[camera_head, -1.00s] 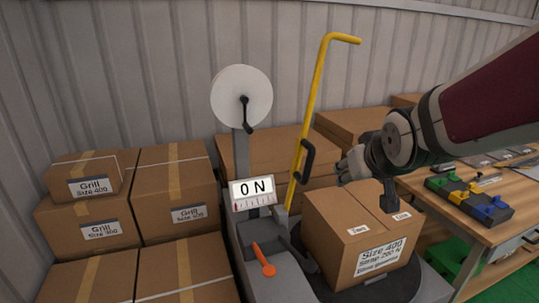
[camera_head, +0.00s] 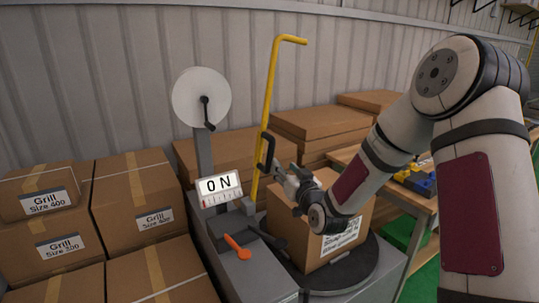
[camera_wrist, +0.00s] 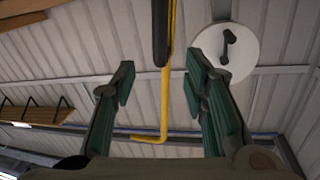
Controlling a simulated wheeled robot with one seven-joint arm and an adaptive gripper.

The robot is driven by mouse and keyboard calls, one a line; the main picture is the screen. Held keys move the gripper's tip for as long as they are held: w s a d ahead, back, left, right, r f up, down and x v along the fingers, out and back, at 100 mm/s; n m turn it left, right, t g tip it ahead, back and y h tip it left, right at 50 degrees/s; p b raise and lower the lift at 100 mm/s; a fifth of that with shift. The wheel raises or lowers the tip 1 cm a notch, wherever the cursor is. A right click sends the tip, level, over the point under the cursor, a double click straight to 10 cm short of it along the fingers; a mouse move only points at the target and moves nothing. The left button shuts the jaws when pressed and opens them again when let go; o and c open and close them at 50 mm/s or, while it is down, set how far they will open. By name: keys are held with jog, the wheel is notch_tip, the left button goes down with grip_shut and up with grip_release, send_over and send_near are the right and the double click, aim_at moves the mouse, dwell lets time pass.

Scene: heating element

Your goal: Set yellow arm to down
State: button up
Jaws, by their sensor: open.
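The yellow arm (camera_head: 268,105) stands nearly upright in the head view, its bent top pointing right. A black handle (camera_head: 266,152) is fixed to its lower part. My gripper (camera_head: 290,178) is just right of and slightly below this handle. In the wrist view, my gripper (camera_wrist: 158,85) is open, its two green-padded fingers spread apart. The yellow arm (camera_wrist: 165,100) and the black handle (camera_wrist: 160,30) show between the fingers' lines, beyond the tips. I see no contact between the fingers and the handle.
A box (camera_head: 345,250) sits on a dark turntable (camera_head: 365,280) below my gripper. Stacked boxes (camera_head: 140,205) fill the left.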

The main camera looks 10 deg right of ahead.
aim_at(272, 153)
jog(key=w, duration=0.4)
jog(key=w+a, duration=0.1)
jog(key=w, duration=0.8)
jog(key=shift+w+a, duration=0.2)
jog(key=shift+a, duration=0.1)
grip_shut()
